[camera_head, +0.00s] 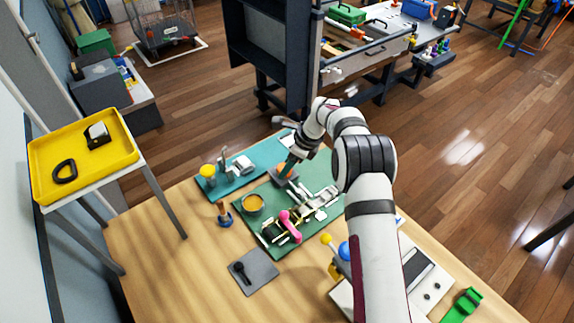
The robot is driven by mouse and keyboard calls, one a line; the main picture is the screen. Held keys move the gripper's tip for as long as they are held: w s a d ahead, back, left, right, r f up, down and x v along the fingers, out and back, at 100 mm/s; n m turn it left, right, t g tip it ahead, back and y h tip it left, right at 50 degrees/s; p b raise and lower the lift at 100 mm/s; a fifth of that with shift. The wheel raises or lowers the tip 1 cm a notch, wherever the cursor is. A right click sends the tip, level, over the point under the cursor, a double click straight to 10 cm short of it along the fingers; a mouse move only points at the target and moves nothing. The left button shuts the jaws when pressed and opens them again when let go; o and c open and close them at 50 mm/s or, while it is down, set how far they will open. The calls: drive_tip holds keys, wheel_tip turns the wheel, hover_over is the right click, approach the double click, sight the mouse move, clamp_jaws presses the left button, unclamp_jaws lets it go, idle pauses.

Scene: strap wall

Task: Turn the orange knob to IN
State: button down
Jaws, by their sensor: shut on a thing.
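My gripper (287,168) reaches down at the far part of the green mat (255,236). It is shut on a small orange piece, which looks like the orange knob (281,171), above a grey base (286,180). The fingers and my arm hide part of the knob. The view is too small to read an IN mark or tell which way the knob points.
A round orange-rimmed piece (252,203), a pink handle (290,227) and metal latch parts (318,199) are close by. A teal mat (235,183) lies to the left. A yellow tray (84,150) stands beside the table. Bare wood (165,250) is free at left.

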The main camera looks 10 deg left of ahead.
drive_tip(key=n, duration=0.2)
drive_tip(key=n+g, duration=0.1)
drive_tip(key=n, duration=0.1)
drive_tip(key=n+g, duration=0.1)
drive_tip(key=shift+w+f+n, duration=0.1)
drive_tip(key=shift+w+n, duration=0.25)
drive_tip(key=shift+n, duration=0.05)
drive_tip(key=shift+n+g, duration=0.3)
drive_tip(key=shift+s, duration=0.15)
drive_tip(key=shift+c, duration=1.4)
unclamp_jaws()
wheel_tip(320, 180, up, 5)
drive_tip(key=shift+d+f, duration=0.1)
drive_tip(key=shift+d, duration=0.05)
drive_tip(key=s+d+r, duration=0.2)
drive_tip(key=d+r, duration=0.4)
drive_tip(key=d, duration=0.5)
drive_tip(key=shift+s+r, duration=0.2)
drive_tip(key=shift+s, duration=0.15)
